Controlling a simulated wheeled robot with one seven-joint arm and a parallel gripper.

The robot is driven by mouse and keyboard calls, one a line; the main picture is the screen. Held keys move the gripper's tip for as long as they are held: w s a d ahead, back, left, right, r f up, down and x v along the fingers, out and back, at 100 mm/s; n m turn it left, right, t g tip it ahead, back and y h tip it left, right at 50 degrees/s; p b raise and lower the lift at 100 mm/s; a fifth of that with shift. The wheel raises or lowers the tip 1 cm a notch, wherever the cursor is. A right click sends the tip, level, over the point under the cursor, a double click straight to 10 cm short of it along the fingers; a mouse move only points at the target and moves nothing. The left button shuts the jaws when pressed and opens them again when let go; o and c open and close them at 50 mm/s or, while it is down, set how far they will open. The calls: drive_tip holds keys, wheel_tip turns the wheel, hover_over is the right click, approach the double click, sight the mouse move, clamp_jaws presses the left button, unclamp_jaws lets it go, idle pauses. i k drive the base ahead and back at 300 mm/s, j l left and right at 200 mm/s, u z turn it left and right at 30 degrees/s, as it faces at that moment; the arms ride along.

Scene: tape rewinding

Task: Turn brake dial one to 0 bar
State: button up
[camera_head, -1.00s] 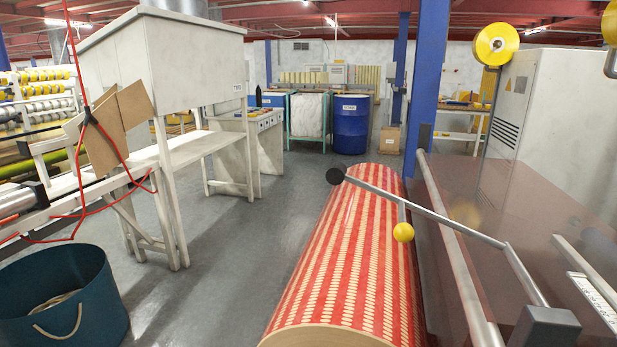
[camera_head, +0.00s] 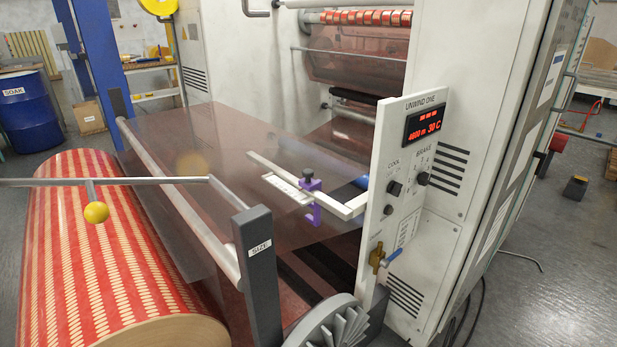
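The white control panel (camera_head: 397,135) headed "UNWIND ONE" stands upright right of the middle. Its brake dial (camera_head: 423,178) is a small black knob under the word "BRAKE", with small scale marks around it. The marks and the pointer are too small to read. Left of it is another black knob (camera_head: 394,187) under the word "COOL". A red-lit display (camera_head: 426,123) above reads about 4600 m and 30 C. My gripper is not in view.
A red-and-cream patterned roll (camera_head: 100,250) lies at the left, with a thin bar and yellow ball (camera_head: 96,212) over it. A grey post (camera_head: 257,280) and a finned grey wheel (camera_head: 335,325) stand before the panel.

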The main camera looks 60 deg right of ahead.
sight(423, 179)
drive_tip(key=z, duration=1.4)
